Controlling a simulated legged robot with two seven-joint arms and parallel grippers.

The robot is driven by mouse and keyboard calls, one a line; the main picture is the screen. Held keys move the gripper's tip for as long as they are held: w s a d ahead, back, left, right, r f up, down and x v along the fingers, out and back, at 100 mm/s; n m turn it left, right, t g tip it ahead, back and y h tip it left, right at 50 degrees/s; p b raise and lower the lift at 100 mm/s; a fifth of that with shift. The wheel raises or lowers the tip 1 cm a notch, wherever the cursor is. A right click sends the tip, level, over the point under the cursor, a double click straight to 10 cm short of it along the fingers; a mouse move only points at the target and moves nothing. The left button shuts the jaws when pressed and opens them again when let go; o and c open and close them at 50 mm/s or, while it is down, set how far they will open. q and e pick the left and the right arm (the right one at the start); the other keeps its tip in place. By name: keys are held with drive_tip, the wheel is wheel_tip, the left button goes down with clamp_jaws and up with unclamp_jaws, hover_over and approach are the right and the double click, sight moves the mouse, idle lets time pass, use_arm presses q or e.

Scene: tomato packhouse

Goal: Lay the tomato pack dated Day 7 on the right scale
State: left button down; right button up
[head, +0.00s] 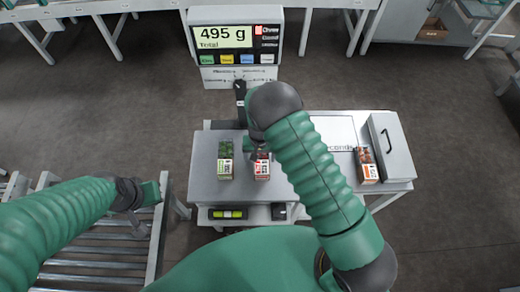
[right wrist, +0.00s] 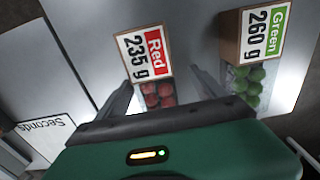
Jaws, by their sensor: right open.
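A pack with a white and red label reading "Red 235 g" (right wrist: 146,55) holds red tomatoes; it lies on the grey scale plate (head: 205,185) in the head view (head: 262,170). My right gripper (right wrist: 163,88) is open, its fingers on either side of this pack; the arm partly hides it in the head view. A pack labelled "Green 260 g" (right wrist: 258,35) lies beside it, also in the head view (head: 225,165). A third pack (head: 366,166) with reddish tomatoes lies at the right; its label is too small to read. No "Day 7" is legible. My left gripper (head: 140,222) hangs over rollers.
The scale display (head: 235,38) reads "495 g Total". A white area marked "Seconds" (right wrist: 45,140) and a grey box with a handle (head: 391,146) are on the right of the table. A roller conveyor (head: 95,258) is at the left.

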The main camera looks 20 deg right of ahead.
wheel_tip(320, 180, up, 16)
drive_tip(key=shift+d, duration=0.15)
drive_tip(key=shift+d, duration=0.2)
drive_tip(key=s+d+r+n+t, duration=0.1)
drive_tip(key=s+d+r, duration=0.1)
drive_tip(key=s+r, duration=0.2)
drive_tip(key=s+d+r+n+t, duration=0.1)
drive_tip(key=s+d+r+n, duration=0.1)
drive_tip(key=s, duration=0.9)
drive_tip(key=shift+d+r+t, duration=0.3)
drive_tip(key=shift+d+r, duration=0.25)
drive_tip(key=shift+r, duration=0.4)
drive_tip(key=shift+s, duration=0.1)
drive_tip(key=shift+d, duration=0.1)
